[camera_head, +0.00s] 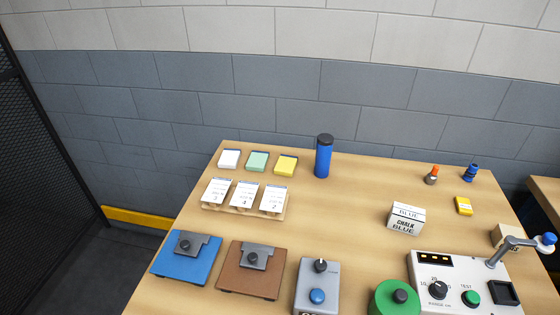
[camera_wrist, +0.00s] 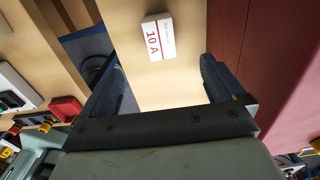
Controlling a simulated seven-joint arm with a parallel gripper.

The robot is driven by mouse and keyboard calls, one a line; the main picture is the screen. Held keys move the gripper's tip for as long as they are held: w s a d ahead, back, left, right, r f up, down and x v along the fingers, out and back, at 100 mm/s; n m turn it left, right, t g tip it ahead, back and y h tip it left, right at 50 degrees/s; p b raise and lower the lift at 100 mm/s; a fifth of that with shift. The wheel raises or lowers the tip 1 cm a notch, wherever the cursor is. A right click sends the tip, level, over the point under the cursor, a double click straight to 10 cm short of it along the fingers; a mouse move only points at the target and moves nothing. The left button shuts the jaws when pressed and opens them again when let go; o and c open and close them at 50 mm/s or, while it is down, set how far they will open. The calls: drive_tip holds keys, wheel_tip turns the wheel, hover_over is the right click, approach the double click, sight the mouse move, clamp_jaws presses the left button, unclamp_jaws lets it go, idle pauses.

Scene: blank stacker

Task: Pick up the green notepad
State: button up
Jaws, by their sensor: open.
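The green notepad (camera_head: 258,161) lies flat near the back left of the wooden table in the head view, between a white notepad (camera_head: 229,158) and a yellow notepad (camera_head: 286,166). My gripper (camera_wrist: 165,78) shows only in the wrist view, with its two dark fingers spread wide apart and nothing between them. The green notepad does not show in the wrist view, and my gripper does not show in the head view, so their distance cannot be told.
A rack of white cards (camera_head: 244,197) stands in front of the notepads; a blue bottle (camera_head: 323,156) stands to their right. Blue (camera_head: 170,264) and brown (camera_head: 236,278) fixtures are nearer. The wrist view shows a white "10 A" box (camera_wrist: 157,37) and a red surface (camera_wrist: 285,60).

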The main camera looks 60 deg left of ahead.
wheel_tip(320, 180, up, 4)
drive_tip(key=a+n, duration=0.8)
drive_tip(key=a, duration=1.9)
drive_tip(key=s+a+n, duration=0.3)
drive_tip(key=a, duration=0.7)
drive_tip(key=s+a+n, duration=0.3)
drive_tip(key=a, duration=0.7)
drive_tip(key=s+a+n, duration=0.3)
drive_tip(key=a+n, duration=0.1)
drive_tip(key=a, duration=0.6)
drive_tip(key=n, duration=1.8)
hover_over(258, 159)
wheel_tip(258, 159, down, 12)
drive_tip(key=shift+s+d+f, duration=0.15)
drive_tip(key=shift+f, duration=0.1)
drive_tip(key=shift+a+f, duration=0.15)
drive_tip(key=shift+f, duration=1.4)
drive_tip(key=shift+a+f, duration=0.1)
drive_tip(key=shift+f, duration=1.4)
